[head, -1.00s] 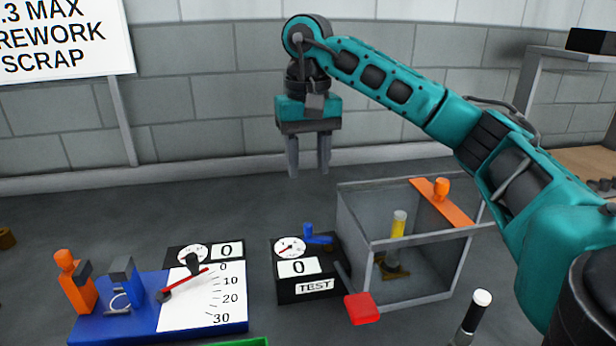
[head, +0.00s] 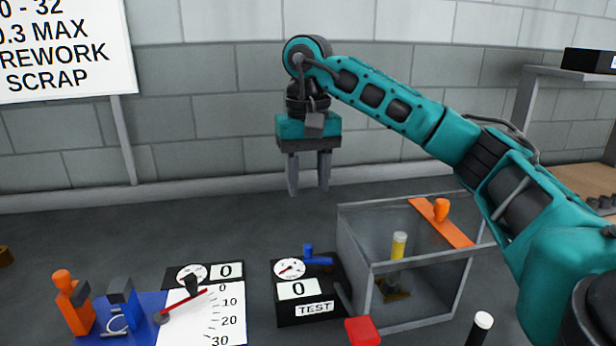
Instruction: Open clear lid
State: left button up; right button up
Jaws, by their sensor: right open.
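A clear-walled box (head: 350,262) stands right of centre in the head view. Its clear lid lies flat across the top, with an orange strip (head: 428,219) and an orange knob (head: 441,209) on it. Inside the box is a yellow cylinder with a white top (head: 398,246) on a dark base. My right gripper (head: 309,190) is open and empty, pointing down, above and to the left of the box, apart from the lid. My left gripper is not in view.
Left of the box is a black TEST unit (head: 313,309) with a dial and a red-ended lever (head: 361,330). Farther left is a blue fixture (head: 150,329) with a white scale and orange clamp. A dark, white-topped cylinder (head: 483,320) stands front right. A shelf is at right.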

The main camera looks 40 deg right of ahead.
aim_at(456, 237)
jog(key=k, duration=1)
